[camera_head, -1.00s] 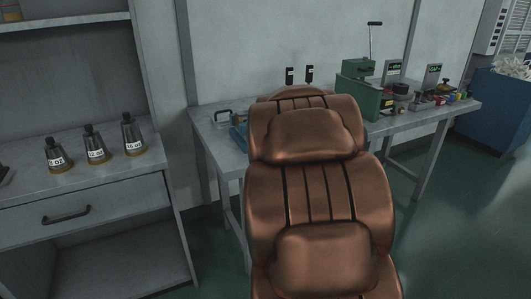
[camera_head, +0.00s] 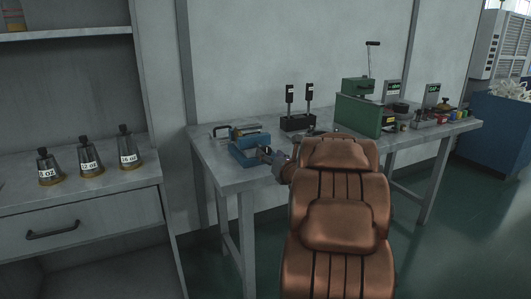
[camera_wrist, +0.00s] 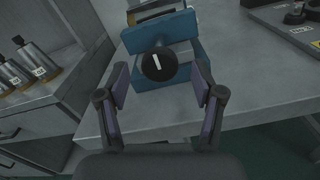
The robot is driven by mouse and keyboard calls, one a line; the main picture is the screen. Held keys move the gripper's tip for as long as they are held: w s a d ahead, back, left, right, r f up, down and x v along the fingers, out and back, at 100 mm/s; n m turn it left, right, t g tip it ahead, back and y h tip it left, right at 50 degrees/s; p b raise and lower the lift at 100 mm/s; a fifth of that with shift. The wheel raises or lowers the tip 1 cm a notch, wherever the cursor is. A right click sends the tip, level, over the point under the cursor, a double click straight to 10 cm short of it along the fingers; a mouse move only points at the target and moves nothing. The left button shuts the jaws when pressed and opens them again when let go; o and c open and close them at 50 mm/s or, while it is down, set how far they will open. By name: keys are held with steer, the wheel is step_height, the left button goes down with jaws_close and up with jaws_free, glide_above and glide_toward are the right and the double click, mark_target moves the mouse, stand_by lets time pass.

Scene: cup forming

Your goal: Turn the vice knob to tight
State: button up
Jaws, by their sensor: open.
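The blue vice (camera_head: 248,147) stands on the near left part of the grey workbench. Its round black knob (camera_wrist: 159,65) faces my wrist camera and carries a white line that is close to upright, slightly tilted. My gripper (camera_wrist: 160,88) is open, with its two fingers to the left and right of the knob and slightly short of it; I cannot tell whether they touch it. In the head view my gripper (camera_head: 272,156) is small, at the vice's near right side, and the knob is hard to make out there.
The grey workbench (camera_head: 222,178) also holds a black stand with two upright posts (camera_head: 299,122) and a green machine (camera_head: 358,115). Several labelled metal cones (camera_head: 90,158) stand on a cabinet at left. A blue bin (camera_head: 500,110) is at right.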

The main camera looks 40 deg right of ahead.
mark_target(267, 152)
steer(key=shift+x, duration=1.8)
steer(key=c, duration=1.1)
steer(key=shift+c, duration=0.2)
